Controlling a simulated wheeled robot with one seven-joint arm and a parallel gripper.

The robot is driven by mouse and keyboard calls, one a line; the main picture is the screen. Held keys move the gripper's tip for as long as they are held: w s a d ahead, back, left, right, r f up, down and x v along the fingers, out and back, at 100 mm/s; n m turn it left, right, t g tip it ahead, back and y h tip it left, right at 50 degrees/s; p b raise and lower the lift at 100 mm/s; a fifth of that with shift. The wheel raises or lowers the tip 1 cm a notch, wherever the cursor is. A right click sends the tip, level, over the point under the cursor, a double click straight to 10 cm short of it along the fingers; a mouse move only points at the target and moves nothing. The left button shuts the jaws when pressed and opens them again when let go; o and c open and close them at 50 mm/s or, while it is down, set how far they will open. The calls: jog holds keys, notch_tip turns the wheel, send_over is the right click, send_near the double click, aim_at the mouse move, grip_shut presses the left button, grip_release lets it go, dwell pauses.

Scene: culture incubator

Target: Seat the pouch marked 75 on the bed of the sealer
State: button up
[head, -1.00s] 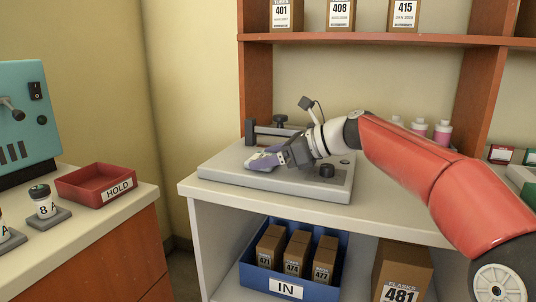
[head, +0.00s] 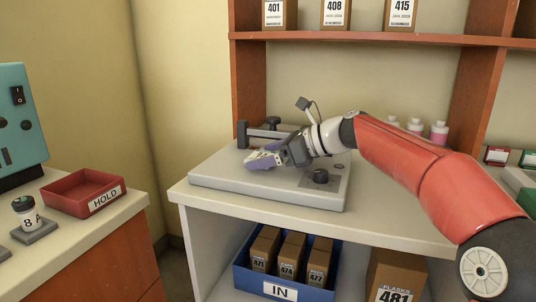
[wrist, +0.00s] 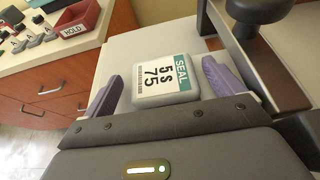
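The pouch marked 75 (wrist: 165,80) is pale and rounded, with a green and white label reading SEAL, 5s, 75. In the wrist view it lies between the two purple fingers of my gripper (wrist: 163,78), with a gap at the left finger and a narrower one at the right. My gripper is open around it. In the head view my gripper (head: 264,157) is low over the grey bed of the sealer (head: 225,177), towards its left part. The fingers mostly hide the pouch there, and I cannot tell whether its whole underside touches the bed.
The sealer's dark bar and post (head: 243,134) stand behind my gripper. A black knob (head: 320,177) is on its right part. A red HOLD tray (head: 83,192) is on the left counter. A blue IN bin (head: 285,262) with boxes is below. Pink bottles stand behind my arm.

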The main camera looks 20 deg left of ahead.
jog(key=v, duration=0.8)
jog(key=shift+f, duration=0.1)
dwell(0.3)
